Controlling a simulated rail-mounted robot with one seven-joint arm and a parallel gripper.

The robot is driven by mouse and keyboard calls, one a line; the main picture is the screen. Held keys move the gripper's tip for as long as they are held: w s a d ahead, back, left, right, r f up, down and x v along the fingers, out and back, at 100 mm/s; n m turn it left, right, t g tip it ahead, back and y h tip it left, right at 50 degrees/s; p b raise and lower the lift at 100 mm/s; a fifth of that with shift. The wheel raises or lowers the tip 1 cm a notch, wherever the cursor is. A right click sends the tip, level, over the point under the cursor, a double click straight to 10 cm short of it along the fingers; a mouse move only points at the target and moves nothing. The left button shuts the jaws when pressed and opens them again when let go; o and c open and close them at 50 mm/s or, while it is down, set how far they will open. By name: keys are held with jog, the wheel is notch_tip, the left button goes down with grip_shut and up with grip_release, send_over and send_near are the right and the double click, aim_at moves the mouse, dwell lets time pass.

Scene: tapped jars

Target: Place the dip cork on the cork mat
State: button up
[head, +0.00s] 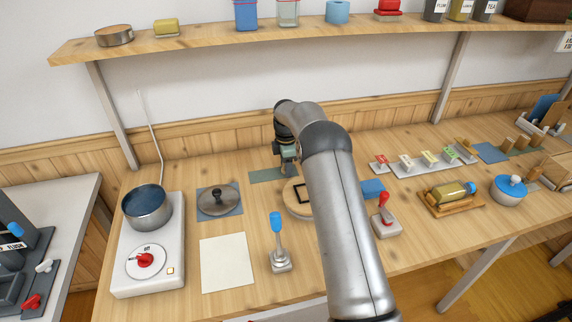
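My gripper (290,172) points down near the back middle of the worktop, just behind a round wooden board (291,207). It is small in the head view and partly hidden by my arm, so I cannot tell whether its fingers are open or hold anything. A grey-green mat (262,175) lies flat beside and under the gripper. Several small brown cork-like pieces (521,144) stand at the right, on or by another grey-green mat (528,151). I cannot tell which piece is the dip cork or which mat is the cork mat.
A hotplate with a blue-filled pot (147,207) is at the left, beside a dark lid (218,200). A blue-topped lever (277,240) and a red-handled lever (385,215) flank my arm. A jar (452,194) lies in a wooden cradle near a blue-lidded pot (509,190).

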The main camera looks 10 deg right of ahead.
jog(key=shift+r, duration=0.15)
notch_tip(320, 180, up, 12)
jog(key=shift+r+b, duration=0.15)
jog(key=shift+b, duration=0.2)
jog(key=s+a+r+m, duration=0.1)
jog(key=s+r+m, duration=0.35)
jog(key=s, duration=0.65)
jog(key=s+a+r+m, duration=0.1)
jog(key=s+r+m, duration=0.35)
jog(key=s, duration=0.55)
jog(key=s+f+m, duration=0.3)
jog(key=s+m, duration=0.1)
jog(key=s, duration=0.9)
jog(key=s+f+m, duration=0.3)
jog(key=s+m, duration=0.2)
jog(key=s, duration=0.7)
jog(key=shift+s+a+f, duration=0.15)
jog(key=shift+s+f, duration=0.1)
jog(key=shift+s, duration=0.15)
